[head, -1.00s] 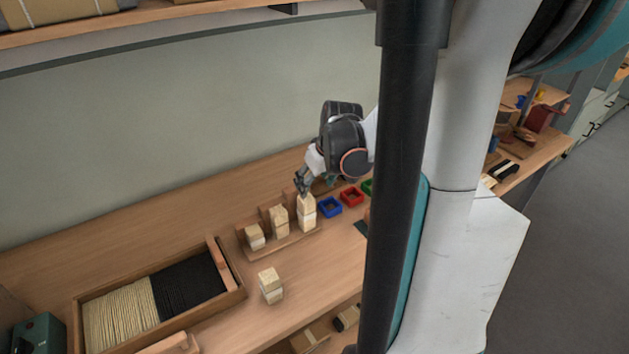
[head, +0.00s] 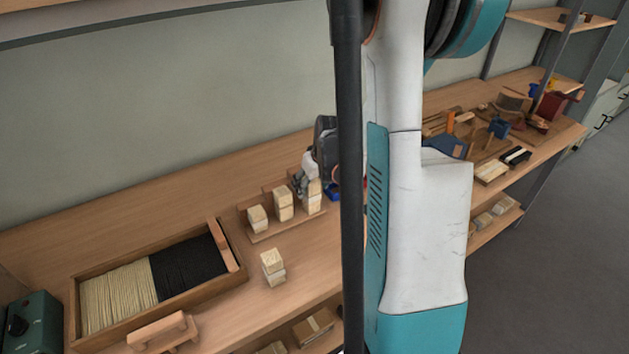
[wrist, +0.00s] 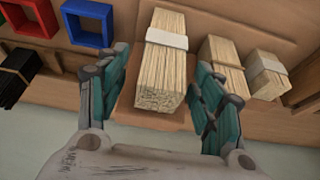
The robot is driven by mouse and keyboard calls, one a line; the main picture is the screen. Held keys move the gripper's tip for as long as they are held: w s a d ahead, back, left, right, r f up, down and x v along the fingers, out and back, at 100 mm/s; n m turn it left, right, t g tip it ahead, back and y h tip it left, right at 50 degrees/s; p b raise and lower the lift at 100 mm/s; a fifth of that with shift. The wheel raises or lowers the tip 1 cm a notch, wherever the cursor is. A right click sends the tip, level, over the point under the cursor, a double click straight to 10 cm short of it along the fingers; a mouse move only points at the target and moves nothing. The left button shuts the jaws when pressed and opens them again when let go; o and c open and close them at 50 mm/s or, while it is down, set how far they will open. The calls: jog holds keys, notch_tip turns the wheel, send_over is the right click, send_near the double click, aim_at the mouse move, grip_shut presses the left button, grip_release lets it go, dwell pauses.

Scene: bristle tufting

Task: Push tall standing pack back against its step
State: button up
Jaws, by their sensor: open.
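The tall standing pack (wrist: 163,72) is a bundle of pale bristles with a white band. In the wrist view it stands between the two fingers of my open gripper (wrist: 162,62), with gaps visible on both sides. Its brown wooden step (wrist: 127,112) shows beside and below its near end; whether they touch is unclear. A medium pack (head: 283,205) and a short pack (head: 257,218) stand on the same rack.
A loose banded pack (head: 272,267) stands in front of the rack. A wooden tray (head: 238,283) of pale and black bristles lies left. Blue (wrist: 88,22) and red (wrist: 30,15) square frames lie close beside the tall pack. The wall is behind the bench.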

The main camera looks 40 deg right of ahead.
jog(key=shift+w+f, duration=0.2)
jog(key=shift+f, duration=0.3)
jog(key=c, duration=1.2)
